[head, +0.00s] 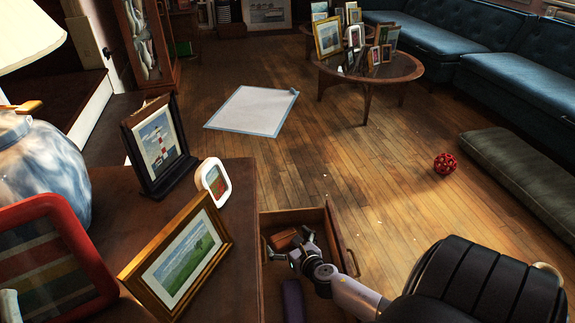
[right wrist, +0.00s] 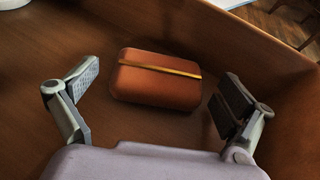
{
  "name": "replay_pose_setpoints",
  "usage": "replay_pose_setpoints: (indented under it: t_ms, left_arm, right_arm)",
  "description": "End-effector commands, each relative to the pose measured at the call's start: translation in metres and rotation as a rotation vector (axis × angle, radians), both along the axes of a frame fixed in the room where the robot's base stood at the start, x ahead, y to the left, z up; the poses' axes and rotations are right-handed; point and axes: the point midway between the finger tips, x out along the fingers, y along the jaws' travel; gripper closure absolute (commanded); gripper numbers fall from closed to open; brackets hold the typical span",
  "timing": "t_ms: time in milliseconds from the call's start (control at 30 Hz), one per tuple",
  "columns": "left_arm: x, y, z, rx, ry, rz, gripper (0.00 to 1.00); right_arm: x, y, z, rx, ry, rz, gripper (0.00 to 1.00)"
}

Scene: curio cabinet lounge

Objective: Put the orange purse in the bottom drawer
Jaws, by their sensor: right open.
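The orange purse (right wrist: 157,88) is a small rounded box shape with a gold band. It lies on the floor of an open wooden drawer (head: 293,217), and the head view also shows it (head: 284,240) there. My right gripper (head: 301,254) reaches into the drawer from the right. In the right wrist view its fingers are spread wide on either side of the purse, with a gap on both sides. The drawer's level in the cabinet (head: 105,198) cannot be told, as the cabinet top hides its front. My left gripper is not in view.
A dark purple item (head: 293,300) lies in the drawer's near part. Picture frames, including a gold one (head: 180,257), and a blue-white lamp (head: 40,165) stand on the cabinet top. A red ball (head: 445,163) lies on the floor. Open floor lies beyond the drawer.

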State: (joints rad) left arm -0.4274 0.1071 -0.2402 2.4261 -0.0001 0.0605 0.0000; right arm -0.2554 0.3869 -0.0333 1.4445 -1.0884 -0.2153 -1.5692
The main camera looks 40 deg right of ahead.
Motion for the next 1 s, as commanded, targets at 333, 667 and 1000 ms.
replay_pose_setpoints:
  t_ms: [333,667,1000]
  left_arm:
    - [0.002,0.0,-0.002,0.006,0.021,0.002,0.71]
    - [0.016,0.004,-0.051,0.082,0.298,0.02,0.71]
    - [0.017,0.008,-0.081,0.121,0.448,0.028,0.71]
  right_arm:
    - [0.0,0.0,0.003,0.0,0.0,0.0,0.01]
    - [-0.038,0.009,0.02,0.0,0.002,0.0,0.01]
    - [-0.067,0.017,0.032,0.001,0.0,0.0,0.01]
